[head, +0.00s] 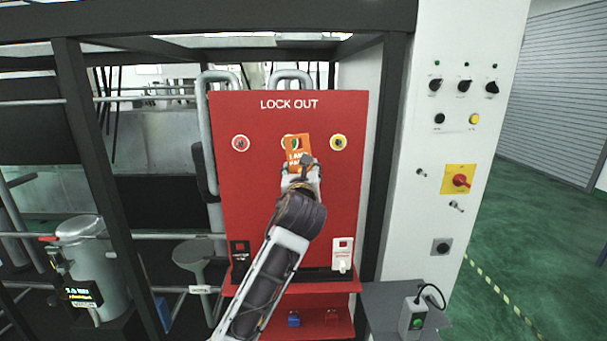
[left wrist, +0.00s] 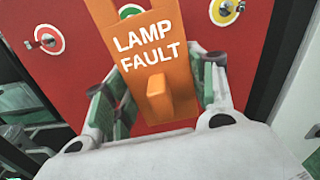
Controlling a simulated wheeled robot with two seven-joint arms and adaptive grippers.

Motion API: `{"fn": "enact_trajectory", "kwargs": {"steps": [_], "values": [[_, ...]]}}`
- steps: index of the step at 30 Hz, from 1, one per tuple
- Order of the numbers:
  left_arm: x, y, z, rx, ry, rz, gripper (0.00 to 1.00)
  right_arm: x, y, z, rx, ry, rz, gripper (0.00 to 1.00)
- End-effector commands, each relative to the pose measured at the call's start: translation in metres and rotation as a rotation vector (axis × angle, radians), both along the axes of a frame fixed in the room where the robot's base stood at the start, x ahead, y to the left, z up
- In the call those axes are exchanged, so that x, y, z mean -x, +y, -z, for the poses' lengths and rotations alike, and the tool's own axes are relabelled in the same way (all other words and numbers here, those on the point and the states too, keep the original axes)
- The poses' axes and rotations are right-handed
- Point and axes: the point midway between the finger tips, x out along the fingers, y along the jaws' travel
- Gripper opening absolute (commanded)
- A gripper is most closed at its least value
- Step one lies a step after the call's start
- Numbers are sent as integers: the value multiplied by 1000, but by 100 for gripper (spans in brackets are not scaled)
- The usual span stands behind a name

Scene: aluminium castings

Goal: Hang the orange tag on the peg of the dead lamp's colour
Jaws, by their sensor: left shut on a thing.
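The orange tag (head: 297,152), lettered LAMP FAULT, is upright in front of the red LOCK OUT board (head: 250,200). My left gripper (head: 301,170) is shut on it from below. In the left wrist view the tag (left wrist: 150,50) stands between the fingers (left wrist: 158,90). The board has a red-ringed peg (head: 240,143) at left and a yellow-ringed peg (head: 339,142) at right. The green-ringed middle peg (left wrist: 131,10) is mostly behind the tag's top. I cannot tell whether the tag touches it. My right gripper is out of view.
A white control panel (head: 460,220) at right carries small lamps above several black knobs (head: 463,86); which lamp is dark is hard to tell. A red shelf (head: 340,286) juts out below the board. A grey box (head: 415,316) stands at lower right.

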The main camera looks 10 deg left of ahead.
Motion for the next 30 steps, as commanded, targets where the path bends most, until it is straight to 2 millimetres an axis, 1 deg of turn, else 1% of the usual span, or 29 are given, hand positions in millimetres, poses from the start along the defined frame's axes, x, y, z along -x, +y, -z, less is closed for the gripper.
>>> {"fn": "enact_trajectory", "kwargs": {"steps": [4,12,30], "values": [[6,4,5,18,-3,-19,32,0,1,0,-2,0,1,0],[7,9,14,47,-12,-44,32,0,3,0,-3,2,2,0],[6,10,14,62,-17,-44,32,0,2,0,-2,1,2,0]]}}
